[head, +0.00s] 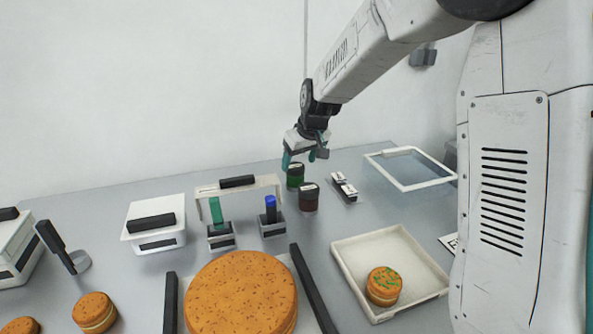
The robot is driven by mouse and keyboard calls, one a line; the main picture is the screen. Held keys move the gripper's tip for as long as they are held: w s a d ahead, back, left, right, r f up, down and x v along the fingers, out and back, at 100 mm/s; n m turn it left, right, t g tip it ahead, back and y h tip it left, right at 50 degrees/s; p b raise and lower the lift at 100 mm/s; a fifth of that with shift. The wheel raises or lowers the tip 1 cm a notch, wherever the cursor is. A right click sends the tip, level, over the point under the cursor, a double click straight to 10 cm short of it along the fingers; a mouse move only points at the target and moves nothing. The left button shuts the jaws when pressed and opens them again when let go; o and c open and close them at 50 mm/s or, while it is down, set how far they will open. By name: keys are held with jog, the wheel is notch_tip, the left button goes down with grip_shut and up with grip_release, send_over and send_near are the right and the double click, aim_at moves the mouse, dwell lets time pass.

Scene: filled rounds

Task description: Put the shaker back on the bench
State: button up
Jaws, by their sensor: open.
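A green shaker (295,181) with a dark lid stands upright on the grey bench (352,225), towards the back. A similar dark red shaker (309,201) with a dark lid stands just in front of it. My gripper (300,159) is open, with its teal fingers pointing down at the top of the green shaker. One finger shows at the left of the lid and one at the right; I cannot tell whether either touches it. A filled round (384,285) with green bits on top sits in the white tray (346,272).
A large brown round (240,292) lies between dark bars at the front. A shallow white-rimmed tray (410,168) is at the back right. Small black-and-white pieces (344,187) lie right of the shakers.

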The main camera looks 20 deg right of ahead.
jog(key=s+d+r+m+g, duration=0.1)
jog(key=s+r, duration=0.5)
jog(key=s, duration=0.5)
jog(key=s+r, duration=0.5)
jog(key=s, duration=0.6)
jog(key=s+d+f+m+g+h, duration=0.1)
jog(key=s+f+m+g, duration=0.1)
jog(key=s, duration=1.6)
jog(key=shift+s+d, duration=0.25)
jog(key=shift+s, duration=0.15)
